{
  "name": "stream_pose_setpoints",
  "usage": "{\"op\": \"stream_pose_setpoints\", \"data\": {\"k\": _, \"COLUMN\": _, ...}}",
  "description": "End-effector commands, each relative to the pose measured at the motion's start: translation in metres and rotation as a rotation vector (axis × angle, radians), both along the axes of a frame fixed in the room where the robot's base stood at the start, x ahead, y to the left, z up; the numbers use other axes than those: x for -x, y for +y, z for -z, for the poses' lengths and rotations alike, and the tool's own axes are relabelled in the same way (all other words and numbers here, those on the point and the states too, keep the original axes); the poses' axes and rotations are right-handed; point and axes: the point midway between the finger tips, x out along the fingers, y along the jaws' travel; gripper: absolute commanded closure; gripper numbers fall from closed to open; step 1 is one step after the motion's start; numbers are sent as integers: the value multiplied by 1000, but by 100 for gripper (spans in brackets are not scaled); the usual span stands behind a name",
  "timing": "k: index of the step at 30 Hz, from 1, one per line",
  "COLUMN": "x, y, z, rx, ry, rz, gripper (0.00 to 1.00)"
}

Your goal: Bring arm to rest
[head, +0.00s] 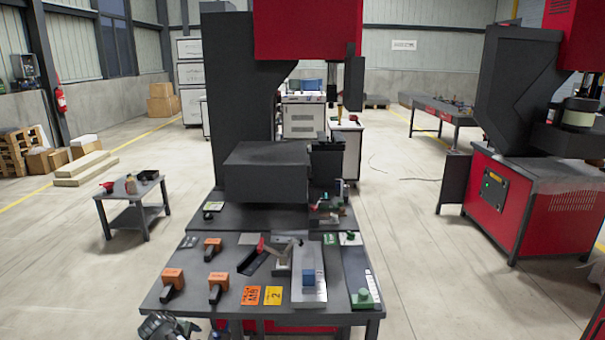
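My gripper (168,326) seems to be the dark grey mechanical shape at the bottom edge, left of centre, just in front of the work table's near left corner. It is cut off by the frame, and its fingers cannot be made out, so I cannot tell whether it is open or holds anything. It looks apart from the orange-and-black items on the table.
The dark work table (205,262) carries several orange-topped pieces (172,280), an orange card (251,296), a yellow card (273,296), a metal plate with a blue block (308,277) and a green knob (364,297). A red-and-black machine (308,30) rises behind.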

Motion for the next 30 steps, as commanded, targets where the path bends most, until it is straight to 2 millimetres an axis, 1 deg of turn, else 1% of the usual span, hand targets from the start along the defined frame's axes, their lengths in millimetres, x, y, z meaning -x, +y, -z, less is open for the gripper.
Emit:
{"op": "stream_pose_setpoints", "data": {"k": 1, "x": 1, "y": -25, "z": 17, "rx": 3, "ry": 22, "rz": 35, "gripper": 25}}
{"op": "stream_pose_setpoints", "data": {"k": 2, "x": 1, "y": -38, "z": 28, "rx": 3, "ry": 37, "rz": 59, "gripper": 25}}
{"op": "stream_pose_setpoints", "data": {"k": 4, "x": 3, "y": -72, "z": 54, "rx": 2, "ry": 73, "rz": 120, "gripper": 25}}
{"op": "stream_pose_setpoints", "data": {"k": 5, "x": 5, "y": -87, "z": 65, "rx": 0, "ry": 88, "rz": 145, "gripper": 25}}
{"op": "stream_pose_setpoints", "data": {"k": 6, "x": 7, "y": -106, "z": 79, "rx": -1, "ry": 110, "rz": 183, "gripper": 25}}
{"op": "stream_pose_setpoints", "data": {"k": 8, "x": 13, "y": -134, "z": 99, "rx": -3, "ry": 141, "rz": 237, "gripper": 25}}
{"op": "stream_pose_setpoints", "data": {"k": 9, "x": 18, "y": -153, "z": 113, "rx": -5, "ry": 161, "rz": 273, "gripper": 25}}
{"op": "stream_pose_setpoints", "data": {"k": 11, "x": 26, "y": -181, "z": 132, "rx": -7, "ry": 192, "rz": 328, "gripper": 25}}
{"op": "stream_pose_setpoints", "data": {"k": 12, "x": 32, "y": -199, "z": 143, "rx": -10, "ry": 211, "rz": 365, "gripper": 25}}
{"op": "stream_pose_setpoints", "data": {"k": 14, "x": 43, "y": -225, "z": 160, "rx": -12, "ry": 241, "rz": 423, "gripper": 25}}
{"op": "stream_pose_setpoints", "data": {"k": 15, "x": 50, "y": -243, "z": 172, "rx": -14, "ry": 261, "rz": 461, "gripper": 25}}
{"op": "stream_pose_setpoints", "data": {"k": 17, "x": 64, "y": -268, "z": 187, "rx": -18, "ry": 292, "rz": 518, "gripper": 25}}
{"op": "stream_pose_setpoints", "data": {"k": 18, "x": 73, "y": -284, "z": 197, "rx": -19, "ry": 310, "rz": 556, "gripper": 25}}
{"op": "stream_pose_setpoints", "data": {"k": 20, "x": 88, "y": -308, "z": 211, "rx": -23, "ry": 340, "rz": 615, "gripper": 25}}
{"op": "stream_pose_setpoints", "data": {"k": 21, "x": 99, "y": -323, "z": 220, "rx": -25, "ry": 360, "rz": 654, "gripper": 25}}
{"op": "stream_pose_setpoints", "data": {"k": 23, "x": 116, "y": -345, "z": 232, "rx": -29, "ry": 389, "rz": 714, "gripper": 25}}
{"op": "stream_pose_setpoints", "data": {"k": 24, "x": 128, "y": -359, "z": 240, "rx": -30, "ry": 408, "rz": 753, "gripper": 25}}
{"op": "stream_pose_setpoints", "data": {"k": 26, "x": 147, "y": -378, "z": 250, "rx": -35, "ry": 437, "rz": 814, "gripper": 25}}
{"op": "stream_pose_setpoints", "data": {"k": 27, "x": 160, "y": -391, "z": 257, "rx": -37, "ry": 455, "rz": 853, "gripper": 25}}
{"op": "stream_pose_setpoints", "data": {"k": 29, "x": 180, "y": -408, "z": 266, "rx": -41, "ry": 484, "rz": 915, "gripper": 25}}
{"op": "stream_pose_setpoints", "data": {"k": 30, "x": 195, "y": -419, "z": 271, "rx": -42, "ry": 503, "rz": 955, "gripper": 25}}
